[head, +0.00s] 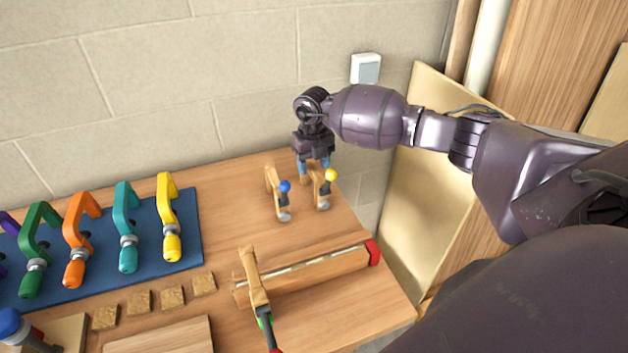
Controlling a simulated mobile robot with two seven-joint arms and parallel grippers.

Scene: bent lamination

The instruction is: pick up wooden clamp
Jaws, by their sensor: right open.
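Two small wooden clamps stand near the back right of the workbench. One wooden clamp (271,181) has a blue ball, and the other wooden clamp (318,187) has a yellow ball. My right gripper (313,166) reaches down from above with its blue-tipped fingers open, at the top of the yellow-ball clamp. The fingers partly cover that clamp's top; I cannot tell whether they touch it. A third wooden clamp (254,278) with a green and red handle lies across a long wooden piece (315,273) at the front. My left gripper is out of view.
Several coloured clamps, including an orange one (79,228), stand on a blue mat (190,212) at left. Several small wood blocks (172,295) lie in front. A block wall (150,100) is close behind the bench. Bare wood (230,225) lies between the mat and small clamps.

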